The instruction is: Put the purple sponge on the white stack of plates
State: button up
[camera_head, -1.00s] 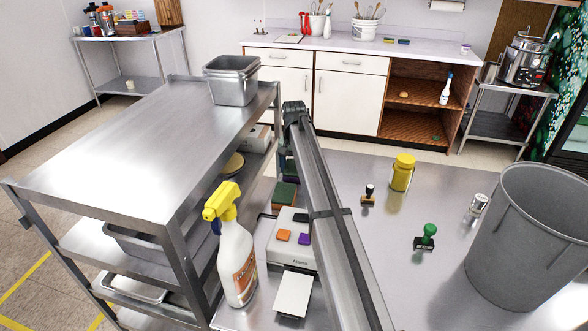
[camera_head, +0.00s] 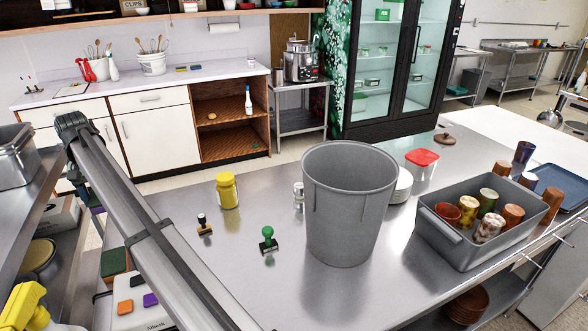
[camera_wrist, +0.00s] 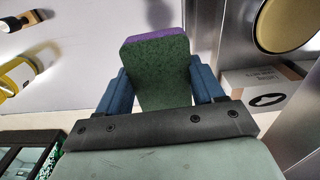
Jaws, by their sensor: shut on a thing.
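My gripper (camera_wrist: 162,84) has its two blue fingers shut on the sides of the purple sponge (camera_wrist: 156,62). In the wrist view the sponge shows a dark green face and a purple edge at its far end. In the head view my gripper is mostly hidden behind my arm at the left. The white stack of plates (camera_head: 403,187) stands on the steel counter, partly hidden behind the right side of the grey bucket. The sponge is far to the left of the plates, apart from them.
The tall grey bucket (camera_head: 345,215) stands between my arm and the plates. A red-lidded tub (camera_head: 422,160) is behind the plates, and a grey bin (camera_head: 460,245) with several cups is to their right. A yellow jar (camera_head: 228,192) and a green stamp (camera_head: 268,241) stand left of the bucket.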

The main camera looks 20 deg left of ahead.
notch_tip(320, 180, up, 10)
jog(key=w+d+m, duration=0.2)
jog(key=w+d, duration=1.1)
jog(key=w, duration=0.4)
jog(key=w+d+m, duration=0.2)
jog(key=w+d, duration=1.2)
jog(key=w, duration=0.3)
jog(key=w+d+m, duration=0.2)
jog(key=w+d, duration=0.4)
jog(key=d, duration=0.9)
jog(key=w+d+m, duration=0.2)
jog(key=w+d, duration=0.5)
jog(key=d, duration=0.8)
jog(key=w+d+m, duration=0.2)
jog(key=w+d, duration=0.4)
jog(key=d, duration=0.9)
jog(key=shift+w+d+f, duration=0.1)
jog(key=shift+w+f, duration=0.05)
jog(key=shift+f, duration=3.75)
jog(key=shift+w+d+f, duration=0.1)
jog(key=shift+f, duration=3.8)
jog(key=shift+f, duration=0.15)
jog(key=o, duration=1)
